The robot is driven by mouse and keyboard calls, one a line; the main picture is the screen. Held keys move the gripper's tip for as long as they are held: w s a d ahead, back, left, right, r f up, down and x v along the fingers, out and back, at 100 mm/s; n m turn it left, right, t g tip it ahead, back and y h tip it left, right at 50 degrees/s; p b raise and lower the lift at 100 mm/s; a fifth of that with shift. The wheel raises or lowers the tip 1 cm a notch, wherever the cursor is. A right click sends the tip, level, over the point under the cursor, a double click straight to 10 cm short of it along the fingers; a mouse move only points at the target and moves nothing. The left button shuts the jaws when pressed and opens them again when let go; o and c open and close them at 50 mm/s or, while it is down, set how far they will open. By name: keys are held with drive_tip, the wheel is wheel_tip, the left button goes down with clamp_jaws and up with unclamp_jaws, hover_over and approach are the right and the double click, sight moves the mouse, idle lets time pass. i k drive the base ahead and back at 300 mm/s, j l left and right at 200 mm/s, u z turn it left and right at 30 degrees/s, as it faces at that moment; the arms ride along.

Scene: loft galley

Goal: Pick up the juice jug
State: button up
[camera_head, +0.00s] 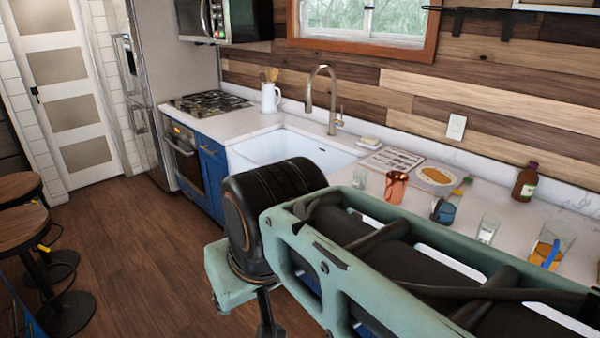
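A dark brown jug (525,182) with a pale label and a brown cap stands upright on the white counter at the right, close to the back wall. It is the thing here that best fits the juice jug. Its front is unobstructed in this view. My green and black arm crosses the lower middle and right of the picture, in front of the counter. My gripper's fingers cannot be made out, and nothing is seen touching the jug.
A copper mug (396,187), a blue cup (443,211), a clear glass (488,229) and a glass with orange contents (549,248) stand near the jug. A plate of food (437,175) lies behind. A white sink (290,147) is left; stools (22,225) stand far left.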

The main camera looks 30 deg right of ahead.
sight(556, 238)
drive_tip(key=z, duration=2.4)
